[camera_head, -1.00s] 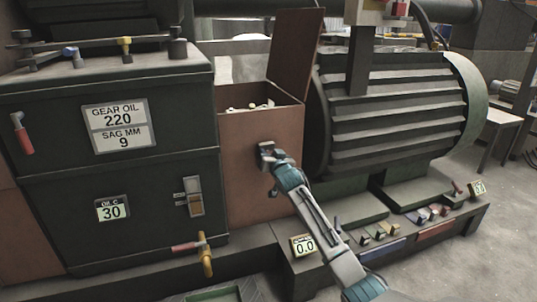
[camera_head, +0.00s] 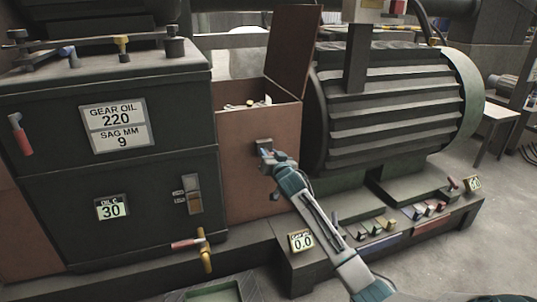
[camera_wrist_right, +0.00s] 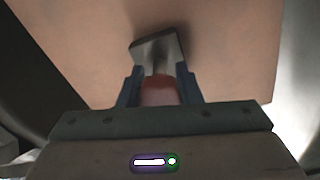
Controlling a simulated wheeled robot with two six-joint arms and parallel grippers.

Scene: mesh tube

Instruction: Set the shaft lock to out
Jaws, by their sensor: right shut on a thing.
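A small grey metal fitting (camera_head: 264,143) is on the front of the brown box; it also shows in the right wrist view (camera_wrist_right: 165,46). A short reddish grip (camera_wrist_right: 158,92) extends from it. I take this to be the shaft lock, but no label confirms it. My right gripper (camera_head: 267,155) is at this fitting. In the right wrist view its two blue fingers (camera_wrist_right: 158,86) are on either side of the reddish grip and shut on it. The fingers hide part of the grip. My left gripper is not in view.
The brown box (camera_head: 240,180) has a raised lid (camera_head: 292,55). A dark gearbox (camera_head: 60,175) with a latch (camera_head: 190,194) and a red-and-yellow valve (camera_head: 204,250) stands left. The ribbed motor (camera_head: 385,110) is right. Small coloured levers (camera_head: 425,209) line the base.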

